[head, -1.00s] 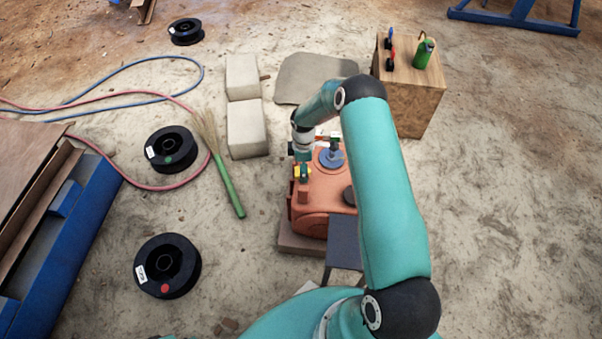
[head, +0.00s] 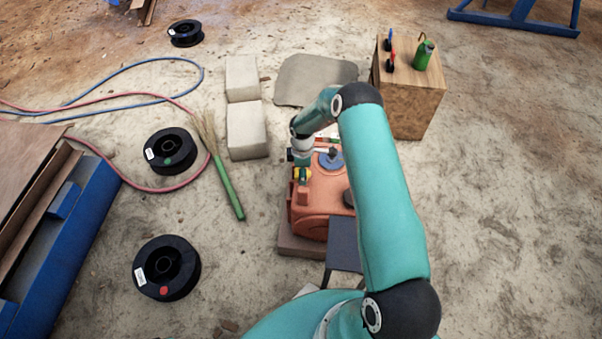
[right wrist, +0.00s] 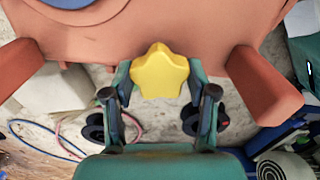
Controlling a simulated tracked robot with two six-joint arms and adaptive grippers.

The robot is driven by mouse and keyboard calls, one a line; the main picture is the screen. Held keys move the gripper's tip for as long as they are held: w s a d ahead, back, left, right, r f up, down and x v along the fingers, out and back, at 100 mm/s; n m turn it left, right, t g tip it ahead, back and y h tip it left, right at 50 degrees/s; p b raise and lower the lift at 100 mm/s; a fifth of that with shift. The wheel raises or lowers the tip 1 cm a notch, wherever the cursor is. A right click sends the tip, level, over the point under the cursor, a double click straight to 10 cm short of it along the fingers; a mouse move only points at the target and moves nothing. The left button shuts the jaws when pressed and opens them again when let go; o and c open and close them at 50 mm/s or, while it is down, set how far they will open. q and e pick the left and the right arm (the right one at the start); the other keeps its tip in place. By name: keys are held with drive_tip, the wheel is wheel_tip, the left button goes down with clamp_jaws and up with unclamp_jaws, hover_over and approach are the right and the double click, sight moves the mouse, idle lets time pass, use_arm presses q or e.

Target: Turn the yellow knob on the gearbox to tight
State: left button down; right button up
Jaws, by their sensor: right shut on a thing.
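The gearbox (head: 326,205) is an orange-red housing on a brown base in the middle of the head view. Its yellow star-shaped knob (right wrist: 160,72) shows clearly in the right wrist view, on the gearbox side. My right gripper (right wrist: 158,80) has one finger on each side of the knob and is shut on it. In the head view my right arm comes down over the gearbox, and the gripper (head: 301,174) is small there, with a bit of yellow beside it. My left gripper is not in view.
Two pale blocks (head: 246,128) and a green-handled broom (head: 229,187) lie left of the gearbox. Black spools (head: 150,273) and hoses lie farther left. A wooden box (head: 408,100) with a green bottle (head: 423,55) stands behind right. The ground at right is clear.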

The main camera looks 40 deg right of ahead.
drive_tip(key=shift+s+f, duration=0.1)
drive_tip(key=shift+s, duration=0.05)
drive_tip(key=shift+m, duration=0.3)
drive_tip(key=m+b, duration=0.3)
drive_tip(key=shift+s+f, duration=0.15)
drive_tip(key=m+b, duration=0.2)
drive_tip(key=m, duration=0.1)
drive_tip(key=shift+m, duration=0.4)
drive_tip(key=m+b, duration=0.2)
drive_tip(key=m, duration=0.1)
drive_tip(key=shift+m, duration=0.3)
drive_tip(key=m+b, duration=0.2)
drive_tip(key=m, duration=0.3)
drive_tip(key=shift+a+m+b, duration=0.1)
drive_tip(key=shift+m+b, duration=0.2)
drive_tip(key=m+b, duration=0.2)
drive_tip(key=m, duration=0.3)
drive_tip(key=shift+a, duration=0.1)
drive_tip(key=shift+m, duration=0.3)
